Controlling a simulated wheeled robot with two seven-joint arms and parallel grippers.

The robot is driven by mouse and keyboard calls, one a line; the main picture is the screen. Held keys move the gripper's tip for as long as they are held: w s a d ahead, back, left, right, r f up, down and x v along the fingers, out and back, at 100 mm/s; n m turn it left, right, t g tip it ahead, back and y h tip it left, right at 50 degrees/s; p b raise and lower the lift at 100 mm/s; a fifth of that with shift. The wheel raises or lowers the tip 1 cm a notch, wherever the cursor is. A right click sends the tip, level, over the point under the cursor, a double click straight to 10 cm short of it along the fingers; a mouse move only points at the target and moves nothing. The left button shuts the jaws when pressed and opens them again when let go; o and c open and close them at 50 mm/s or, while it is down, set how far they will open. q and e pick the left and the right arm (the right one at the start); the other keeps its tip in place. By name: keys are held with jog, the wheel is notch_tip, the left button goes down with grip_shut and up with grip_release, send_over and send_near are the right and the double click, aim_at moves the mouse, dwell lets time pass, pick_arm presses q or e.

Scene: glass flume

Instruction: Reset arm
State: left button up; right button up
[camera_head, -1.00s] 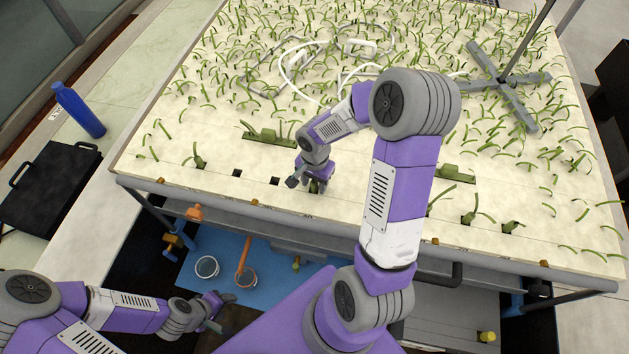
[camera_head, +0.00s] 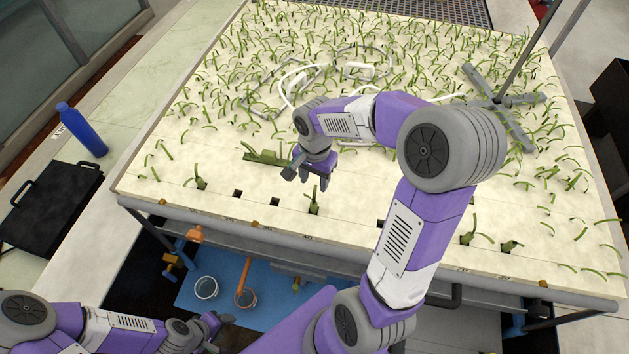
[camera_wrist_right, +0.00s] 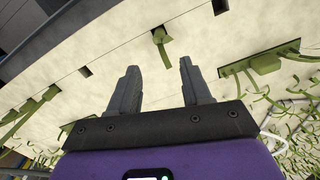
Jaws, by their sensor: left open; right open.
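My right gripper (camera_head: 305,180) is open and empty above the front part of the cream planting board (camera_head: 225,225). In the right wrist view its two fingers (camera_wrist_right: 160,85) stand apart with only bare board between them. A green plant clip (camera_wrist_right: 159,36) sits in a slot just beyond the fingertips; in the head view this clip (camera_head: 314,208) stands below the gripper, apart from it. A flat green holder (camera_head: 267,157) lies behind the gripper, and it also shows at right in the wrist view (camera_wrist_right: 264,65). My left gripper (camera_head: 218,325) is open, low at the bottom left, clear of the board.
A grey cross-shaped stand (camera_head: 499,103) is at the back right. A white cable loop (camera_head: 290,82) lies among several green strips. A blue bottle (camera_head: 82,130) and black tray (camera_head: 45,205) are at left. Empty slots (camera_head: 275,201) line the board's front. A bucket (camera_head: 206,287) stands below.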

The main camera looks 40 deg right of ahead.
aim_at(314, 202)
jog(key=shift+f, duration=0.15)
notch_tip(314, 202, down, 13)
jog(key=shift+a+r+b, duration=0.1)
jog(key=shift+r+b, duration=0.1)
jog(key=shift+b, duration=0.5)
jog(key=shift+r+p, duration=0.4)
jog(key=shift+r, duration=1.8)
